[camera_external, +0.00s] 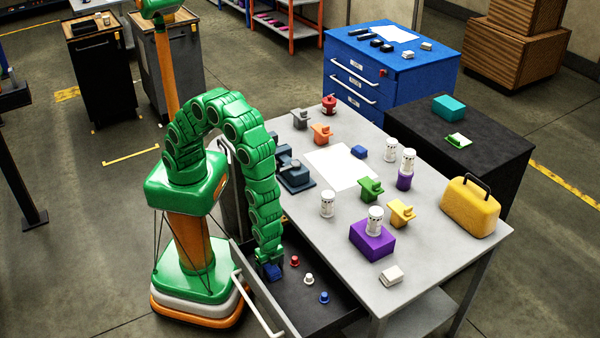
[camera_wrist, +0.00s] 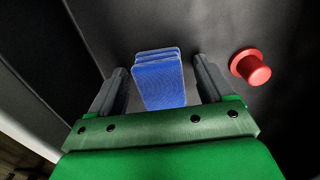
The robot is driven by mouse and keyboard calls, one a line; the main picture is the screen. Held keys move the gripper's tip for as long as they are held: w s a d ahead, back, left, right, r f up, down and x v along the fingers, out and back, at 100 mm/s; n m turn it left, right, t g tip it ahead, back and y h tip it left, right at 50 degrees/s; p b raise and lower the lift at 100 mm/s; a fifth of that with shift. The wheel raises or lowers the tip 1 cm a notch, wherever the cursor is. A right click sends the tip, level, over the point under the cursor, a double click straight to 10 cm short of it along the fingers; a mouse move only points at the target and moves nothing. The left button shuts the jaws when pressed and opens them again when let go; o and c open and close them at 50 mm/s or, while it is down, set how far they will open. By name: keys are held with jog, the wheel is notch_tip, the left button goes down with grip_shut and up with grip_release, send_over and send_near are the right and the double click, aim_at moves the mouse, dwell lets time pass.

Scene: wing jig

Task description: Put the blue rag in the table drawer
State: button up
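The blue rag (camera_external: 273,272) is a small folded stack inside the open table drawer (camera_external: 325,314), near its left end. It appears to lie on the dark drawer floor. In the wrist view the rag (camera_wrist: 159,80) sits between the two fingers of my gripper (camera_wrist: 160,88), with a narrow gap on each side. My gripper (camera_external: 269,258) is low in the drawer, just over the rag, with its fingers apart. The grey table (camera_external: 430,250) stands to the right of the drawer.
A red knob-like piece (camera_external: 295,261) lies close beside the rag; it also shows in the wrist view (camera_wrist: 250,68). A white piece (camera_external: 309,279) and a blue piece (camera_external: 324,297) lie farther right. The drawer handle (camera_external: 258,303) runs along the front. The tabletop holds many items.

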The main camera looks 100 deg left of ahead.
aim_at(271, 264)
jog(key=shift+r, duration=0.1)
jog(key=s+a+r+n, duration=0.1)
jog(key=a+r, duration=0.3)
jog(key=r, duration=0.7)
jog(key=s+a+r+n, duration=0.1)
jog(key=a+r, duration=0.4)
jog(key=r, duration=0.6)
jog(key=s+a+r+n+g, duration=0.1)
jog(key=s+a+r+n, duration=0.2)
jog(key=s+a+r, duration=0.5)
jog(key=s+a+r+n, duration=0.4)
jog(key=s+a+r, duration=0.4)
jog(key=s, duration=0.7)
jog(key=shift+r+g, duration=0.4)
jog(key=shift+r, duration=0.4)
